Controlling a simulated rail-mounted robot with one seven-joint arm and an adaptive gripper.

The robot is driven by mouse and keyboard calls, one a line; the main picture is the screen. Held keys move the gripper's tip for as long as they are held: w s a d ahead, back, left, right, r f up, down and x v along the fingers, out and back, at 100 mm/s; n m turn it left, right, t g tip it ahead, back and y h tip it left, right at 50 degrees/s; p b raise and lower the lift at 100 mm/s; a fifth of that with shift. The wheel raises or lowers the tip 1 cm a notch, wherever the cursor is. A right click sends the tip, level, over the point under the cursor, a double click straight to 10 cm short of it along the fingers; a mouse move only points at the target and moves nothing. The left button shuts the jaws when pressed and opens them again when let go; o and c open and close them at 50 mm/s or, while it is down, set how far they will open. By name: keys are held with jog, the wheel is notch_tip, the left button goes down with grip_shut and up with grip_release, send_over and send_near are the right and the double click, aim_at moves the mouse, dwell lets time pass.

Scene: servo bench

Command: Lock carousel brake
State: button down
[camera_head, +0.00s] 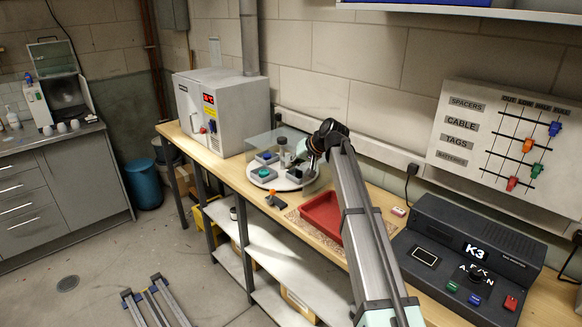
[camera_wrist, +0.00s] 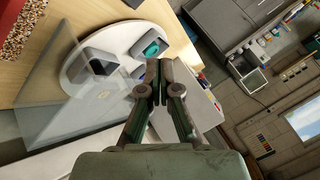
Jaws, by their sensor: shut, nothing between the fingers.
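The carousel (camera_head: 284,185) is a white round disc on the wooden bench, with several grey boxes on it holding blue, green and dark pieces. It also shows in the wrist view (camera_wrist: 108,38). My gripper (camera_head: 312,160) is over the right side of the carousel, apart from the orange part. In the wrist view its fingers (camera_wrist: 159,84) are together and hold nothing.
A clear panel (camera_head: 262,141) stands by the carousel, left of my gripper. A grey oven-like box (camera_head: 228,112) stands behind it to the left. A red tray (camera_head: 322,216) lies to the right, beside my arm. The K3 console (camera_head: 470,255) is further right.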

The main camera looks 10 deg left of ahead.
aim_at(271, 197)
jog(key=shift+s+a+f+p, duration=0.1)
jog(key=shift+a+f+p, duration=0.65)
jog(key=shift+f, duration=0.6)
jog(key=shift+s+a+f+p, duration=0.1)
jog(key=shift+a+f+p, duration=0.35)
jog(key=shift+a+f, duration=0.75)
jog(key=shift+s+a+f+p, duration=0.1)
jog(key=shift+a+f+p, duration=0.55)
jog(key=shift+f, duration=0.85)
